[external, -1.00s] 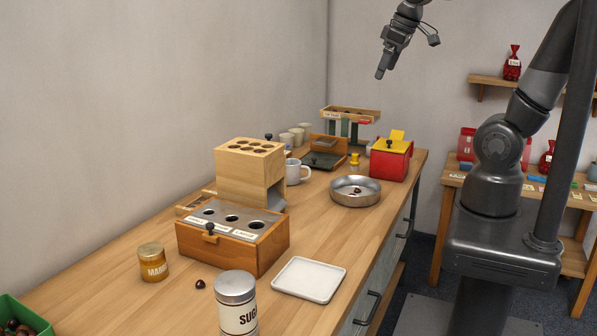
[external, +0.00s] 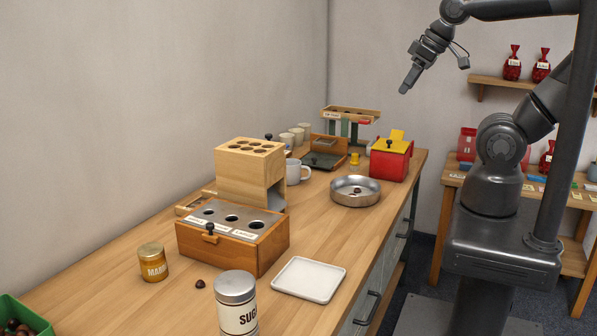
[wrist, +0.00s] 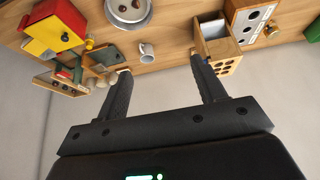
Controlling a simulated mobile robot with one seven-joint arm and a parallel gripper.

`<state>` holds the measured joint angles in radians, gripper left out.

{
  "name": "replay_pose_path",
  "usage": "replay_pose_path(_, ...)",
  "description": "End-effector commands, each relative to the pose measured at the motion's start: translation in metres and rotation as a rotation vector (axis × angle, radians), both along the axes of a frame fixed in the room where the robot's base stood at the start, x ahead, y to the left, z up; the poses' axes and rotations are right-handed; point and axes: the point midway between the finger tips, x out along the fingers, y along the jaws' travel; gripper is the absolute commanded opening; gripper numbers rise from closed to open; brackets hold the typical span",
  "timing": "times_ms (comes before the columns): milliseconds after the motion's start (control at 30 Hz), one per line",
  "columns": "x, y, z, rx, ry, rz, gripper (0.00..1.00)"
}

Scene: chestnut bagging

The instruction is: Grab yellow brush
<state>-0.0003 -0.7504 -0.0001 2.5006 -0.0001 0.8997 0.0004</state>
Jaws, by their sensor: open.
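No yellow brush can be made out for certain. A small yellow thing (external: 354,159) stands on the counter just left of the red box (external: 390,160); it is too small to identify. The red box has a yellow lid with a dark knob, and a yellow piece (external: 397,135) sticks up behind it. In the wrist view the red box (wrist: 66,24) is at the upper left. My gripper (external: 405,90) is high above the counter's far right side, clear of everything. In the wrist view my gripper (wrist: 160,64) is open and empty.
A metal bowl (external: 341,196) with chestnuts, a white mug (external: 305,171) and a wooden dispenser (external: 235,183) stand on the counter. A drawer box (external: 262,248), white tray (external: 300,290), mustard-coloured jar (external: 153,268) and sugar tin (external: 237,290) are nearer. The counter's right strip is mostly clear.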

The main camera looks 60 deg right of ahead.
Motion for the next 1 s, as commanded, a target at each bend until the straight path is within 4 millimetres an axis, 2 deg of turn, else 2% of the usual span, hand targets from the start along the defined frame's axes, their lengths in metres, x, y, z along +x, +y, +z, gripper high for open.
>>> replay_pose_path(100, 0.000, 0.000, 0.000, 0.000, 0.000, 0.000, 0.56)
replay_pose_path(300, 0.001, 0.000, 0.000, -0.001, 0.001, 0.000, 0.56)
replay_pose_path(467, 0.014, -0.007, 0.001, -0.022, 0.024, -0.004, 0.56)
replay_pose_path(767, 0.083, -0.048, -0.006, -0.107, 0.137, 0.004, 0.56)
replay_pose_path(1000, 0.138, -0.094, -0.030, -0.143, 0.236, 0.026, 0.56)
